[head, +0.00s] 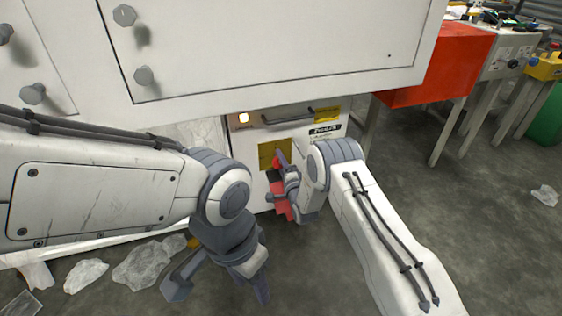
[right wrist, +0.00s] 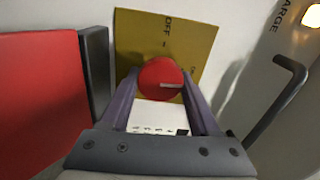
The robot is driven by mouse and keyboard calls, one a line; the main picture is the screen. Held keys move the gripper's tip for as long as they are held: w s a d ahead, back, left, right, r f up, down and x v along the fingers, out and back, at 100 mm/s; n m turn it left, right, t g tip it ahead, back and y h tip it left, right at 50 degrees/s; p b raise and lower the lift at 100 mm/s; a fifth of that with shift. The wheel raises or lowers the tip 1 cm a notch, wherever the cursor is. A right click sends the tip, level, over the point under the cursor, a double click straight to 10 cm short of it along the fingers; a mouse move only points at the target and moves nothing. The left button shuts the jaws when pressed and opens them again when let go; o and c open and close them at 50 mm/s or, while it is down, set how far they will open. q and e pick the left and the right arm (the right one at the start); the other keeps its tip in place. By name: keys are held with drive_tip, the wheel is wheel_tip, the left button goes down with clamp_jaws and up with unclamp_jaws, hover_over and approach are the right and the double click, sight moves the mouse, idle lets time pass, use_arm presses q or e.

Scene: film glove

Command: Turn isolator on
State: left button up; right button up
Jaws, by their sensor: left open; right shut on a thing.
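The isolator is a red round knob (right wrist: 160,78) on a yellow plate (right wrist: 190,35), which carries the word OFF at its upper part in the right wrist view. A short pale mark on the knob lies nearly level in that view, not lined up with the word. My right gripper (right wrist: 163,95) is shut on the knob, one finger on each side. In the head view the yellow plate (head: 268,156) is on the white cabinet front, and my right gripper (head: 281,163) largely hides the knob. My left gripper (head: 218,290) is open and empty, low in front of the cabinet.
A lit lamp (head: 243,118) and a dark bar handle (head: 288,116) are above the plate. A red part (head: 279,202) is below it. Crumpled film (head: 150,262) lies on the floor at left.

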drive_tip(key=shift+m, duration=0.5)
drive_tip(key=o, duration=1.3)
drive_tip(key=shift+o, duration=0.2)
drive_tip(key=shift+s+d+p, duration=0.15)
drive_tip(key=shift+s+p, duration=0.25)
drive_tip(key=p+v, duration=0.3)
drive_tip(key=v, duration=0.6)
drive_tip(key=shift+s+p, duration=0.3)
drive_tip(key=shift+p, duration=0.1)
